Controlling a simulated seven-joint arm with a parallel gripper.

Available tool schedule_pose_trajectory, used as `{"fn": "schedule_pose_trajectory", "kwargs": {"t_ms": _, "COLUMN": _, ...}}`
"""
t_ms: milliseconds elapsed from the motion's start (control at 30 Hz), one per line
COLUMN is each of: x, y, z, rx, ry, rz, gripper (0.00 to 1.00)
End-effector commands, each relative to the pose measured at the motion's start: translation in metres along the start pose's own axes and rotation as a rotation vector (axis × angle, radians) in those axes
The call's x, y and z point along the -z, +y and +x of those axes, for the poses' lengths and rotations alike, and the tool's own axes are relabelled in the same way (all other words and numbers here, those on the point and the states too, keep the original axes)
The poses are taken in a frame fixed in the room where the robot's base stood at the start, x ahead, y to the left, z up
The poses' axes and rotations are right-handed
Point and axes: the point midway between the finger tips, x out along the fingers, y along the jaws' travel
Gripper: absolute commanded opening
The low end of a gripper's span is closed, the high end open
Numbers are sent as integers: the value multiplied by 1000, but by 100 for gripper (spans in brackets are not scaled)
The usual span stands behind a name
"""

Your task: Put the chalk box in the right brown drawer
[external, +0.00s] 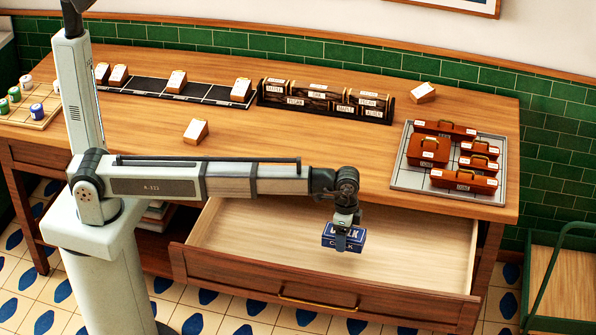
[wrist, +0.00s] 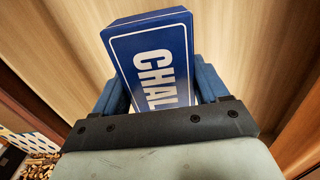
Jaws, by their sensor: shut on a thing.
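The blue chalk box (external: 342,236) with white "CHALK" lettering hangs below my wrist, over the open brown drawer. My gripper (external: 345,226) is shut on it. In the wrist view the box (wrist: 152,62) stands between the two blue fingers of my gripper (wrist: 160,85), slightly tilted in the picture. The brown drawer (external: 420,225) is pulled out from the right part of the wooden table, and its pale inside looks empty. The box appears above the drawer floor; the exact gap cannot be told. The drawer floor (wrist: 40,35) fills much of the wrist view's background.
The drawer front (external: 330,290) has a brass handle. On the tabletop (external: 330,150) are a grey tray (external: 405,180) with several brown cases, a black rack (external: 325,100) of labelled boxes, and small wooden blocks (external: 195,131). A green cart (external: 560,270) stands at the right.

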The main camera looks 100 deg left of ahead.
Motion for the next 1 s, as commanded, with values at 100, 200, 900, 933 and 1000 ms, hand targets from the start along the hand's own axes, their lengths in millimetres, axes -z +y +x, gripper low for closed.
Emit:
{"fn": "schedule_pose_trajectory", "kwargs": {"t_ms": 100, "x": -1, "y": 0, "z": 18, "rx": 0, "ry": -2, "rz": 0, "gripper": 36}}
{"fn": "schedule_pose_trajectory", "kwargs": {"t_ms": 200, "x": 0, "y": 0, "z": 34, "rx": 0, "ry": -1, "rz": 0, "gripper": 36}}
{"fn": "schedule_pose_trajectory", "kwargs": {"t_ms": 900, "x": 0, "y": 0, "z": 90, "rx": 0, "ry": 0, "rz": 0, "gripper": 36}}
{"fn": "schedule_pose_trajectory", "kwargs": {"t_ms": 933, "x": 0, "y": 0, "z": 90, "rx": 0, "ry": 0, "rz": 0, "gripper": 36}}
{"fn": "schedule_pose_trajectory", "kwargs": {"t_ms": 1000, "x": 0, "y": 0, "z": 90, "rx": 0, "ry": 0, "rz": 0, "gripper": 36}}
